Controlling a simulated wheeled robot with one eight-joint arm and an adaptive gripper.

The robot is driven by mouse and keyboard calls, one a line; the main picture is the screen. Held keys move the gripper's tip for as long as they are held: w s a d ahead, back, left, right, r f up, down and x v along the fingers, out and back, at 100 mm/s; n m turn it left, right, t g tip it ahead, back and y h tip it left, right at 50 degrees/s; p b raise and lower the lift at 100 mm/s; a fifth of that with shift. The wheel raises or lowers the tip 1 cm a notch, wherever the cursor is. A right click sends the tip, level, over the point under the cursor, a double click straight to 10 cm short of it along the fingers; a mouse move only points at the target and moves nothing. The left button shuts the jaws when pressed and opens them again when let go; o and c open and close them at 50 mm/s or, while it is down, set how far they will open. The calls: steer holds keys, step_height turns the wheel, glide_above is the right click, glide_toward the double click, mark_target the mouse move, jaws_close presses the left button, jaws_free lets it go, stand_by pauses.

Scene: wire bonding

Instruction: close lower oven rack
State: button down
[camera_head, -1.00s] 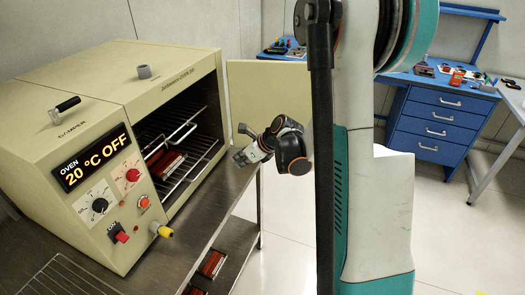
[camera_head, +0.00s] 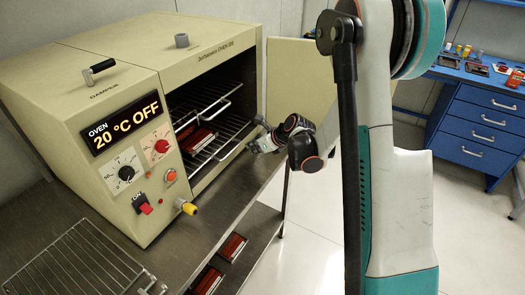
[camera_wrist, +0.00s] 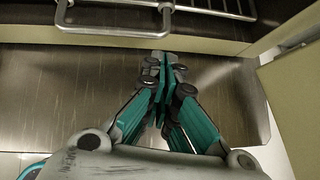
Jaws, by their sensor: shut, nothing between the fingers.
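The beige oven (camera_head: 107,169) stands on a metal bench with its front opening facing right. The lower oven rack (camera_head: 229,150) is a wire rack inside the opening, and red-brown pieces (camera_head: 198,140) lie on it. A metal bar and wires (camera_wrist: 120,28) of a rack cross the top of the wrist view; I cannot tell which rack level this is. My gripper (camera_wrist: 163,62) is shut and empty, its fingertips just short of this bar, over the bench top. In the head view my gripper (camera_head: 260,138) is at the right side of the opening.
An upper wire rack (camera_head: 208,104) sits above in the oven. The open oven door (camera_head: 300,85) stands behind my gripper. A loose wire rack (camera_head: 75,265) lies on the bench (camera_head: 190,240) at the front left. Red-brown pieces (camera_head: 232,246) lie on the shelf below.

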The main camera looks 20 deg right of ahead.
steer(key=shift+w+a, duration=0.4)
steer(key=shift+w, duration=0.4)
steer(key=w+a, duration=0.2)
steer(key=w, duration=0.1)
steer(key=shift+w+a, duration=0.15)
steer(key=shift+a, duration=0.05)
